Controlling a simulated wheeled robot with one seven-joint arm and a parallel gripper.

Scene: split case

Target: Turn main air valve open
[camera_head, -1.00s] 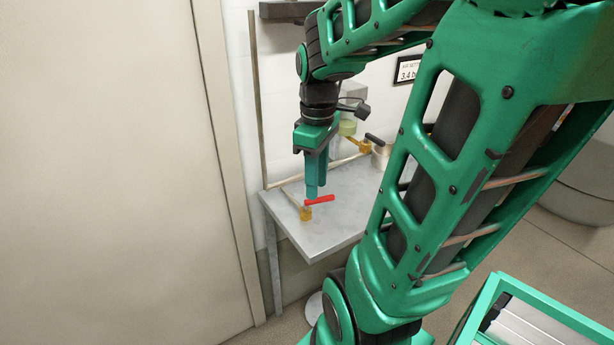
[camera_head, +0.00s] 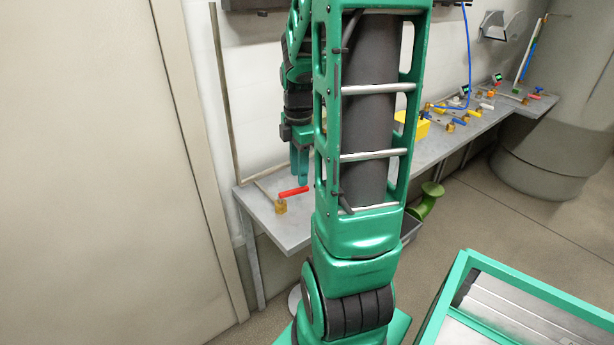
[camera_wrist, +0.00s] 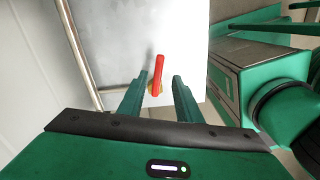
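A valve with a red lever handle (camera_head: 293,192) and a brass body (camera_head: 281,207) stands near the front left of the grey bench. I take it for the main air valve; no label is readable. My gripper (camera_head: 302,182) points down just above and behind the handle in the head view. In the wrist view the gripper (camera_wrist: 159,78) is open, with its two fingers apart. The red handle (camera_wrist: 158,72) appears between them, with a gap on both sides. The brass body (camera_wrist: 154,88) is partly hidden under the handle.
The bench (camera_head: 258,208) runs along the wall to the right. Farther along it are a yellow box (camera_head: 411,126), several small valves and a blue hose (camera_head: 468,60). A green spool (camera_head: 428,200) is below the bench. My arm hides the bench's middle.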

